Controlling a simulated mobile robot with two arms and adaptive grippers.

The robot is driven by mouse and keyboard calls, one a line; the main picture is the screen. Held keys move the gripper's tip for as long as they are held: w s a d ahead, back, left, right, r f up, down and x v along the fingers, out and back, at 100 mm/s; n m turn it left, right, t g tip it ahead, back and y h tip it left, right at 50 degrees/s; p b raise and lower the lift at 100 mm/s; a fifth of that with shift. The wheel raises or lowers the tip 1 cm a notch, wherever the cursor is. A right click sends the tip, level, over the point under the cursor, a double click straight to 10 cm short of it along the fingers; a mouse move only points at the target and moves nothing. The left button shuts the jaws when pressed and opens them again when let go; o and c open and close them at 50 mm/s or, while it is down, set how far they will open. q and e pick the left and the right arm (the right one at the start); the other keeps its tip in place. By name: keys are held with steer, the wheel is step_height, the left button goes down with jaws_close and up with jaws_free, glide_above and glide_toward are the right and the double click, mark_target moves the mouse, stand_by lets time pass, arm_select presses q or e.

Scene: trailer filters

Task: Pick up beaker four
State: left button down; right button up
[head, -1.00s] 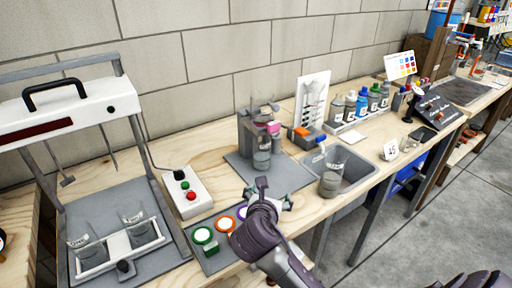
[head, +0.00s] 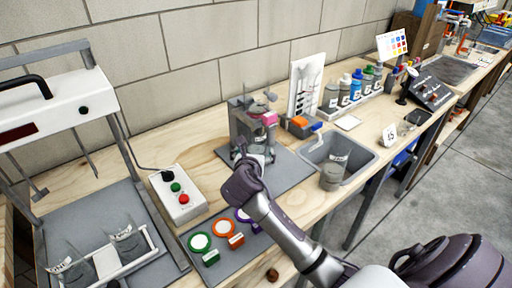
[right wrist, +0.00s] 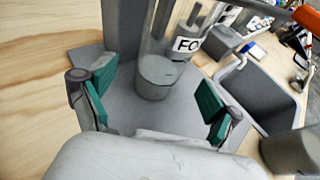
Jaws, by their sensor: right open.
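A clear glass beaker with grey contents (right wrist: 155,76) stands upright on a grey mat (right wrist: 115,113) in the right wrist view. A white label starting "FO" (right wrist: 187,44) shows at its upper right; I take this for beaker four. My right gripper (right wrist: 157,92) is open, with its green-padded fingers on either side of the beaker and gaps on both sides. In the head view my right gripper (head: 254,158) reaches over the mat and hides much of the beaker. My left gripper is not in view.
A grey device (head: 241,120) stands behind the beaker. Coloured lids (head: 224,228) lie on a front mat. A button box (head: 178,196) and a rack with two beakers (head: 108,272) are left.

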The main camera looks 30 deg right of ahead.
mark_target(255, 151)
steer(key=shift+w+d+f, duration=0.2)
steer(key=shift+w+d, duration=0.05)
steer(key=shift+d, duration=0.05)
steer(key=x, duration=0.3)
steer(key=shift+w+d+f, duration=0.2)
steer(key=shift+f, duration=0.05)
steer(key=shift+w+d+f+b, duration=0.1)
steer(key=shift+w+d+b, duration=0.1)
steer(key=shift+b, duration=0.1)
steer(key=shift+c, duration=0.2)
steer(key=c, duration=0.3)
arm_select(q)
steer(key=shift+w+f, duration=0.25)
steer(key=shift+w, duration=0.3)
arm_select(e)
steer(key=c, duration=1.1)
